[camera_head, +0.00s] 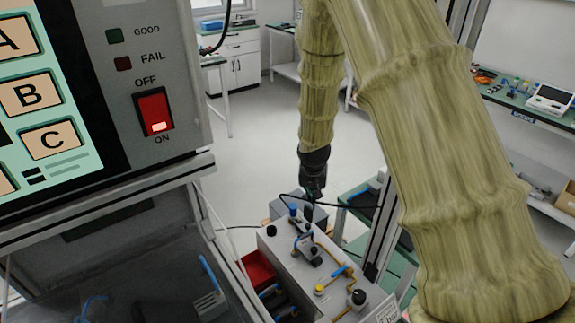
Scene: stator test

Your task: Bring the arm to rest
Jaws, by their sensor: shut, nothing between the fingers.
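My arm rises from the lower right, bends over at the top of the view and hangs down in the middle. My gripper (312,192) is at its lower end, small and dark, pointing down. Its fingers are shut with nothing seen between them. It is above or just behind the far end of a grey test fixture (285,258); I cannot tell whether it touches anything there. The fixture carries blue-handled and brass-coloured parts and several knobs.
A test panel (120,60) with a red switch (154,111) stands close at the left. A red bin (258,270) is beside the fixture. A green-topped bench (530,110) is at the right. White cabinets (236,65) stand at the back. Open floor (250,140) lies between.

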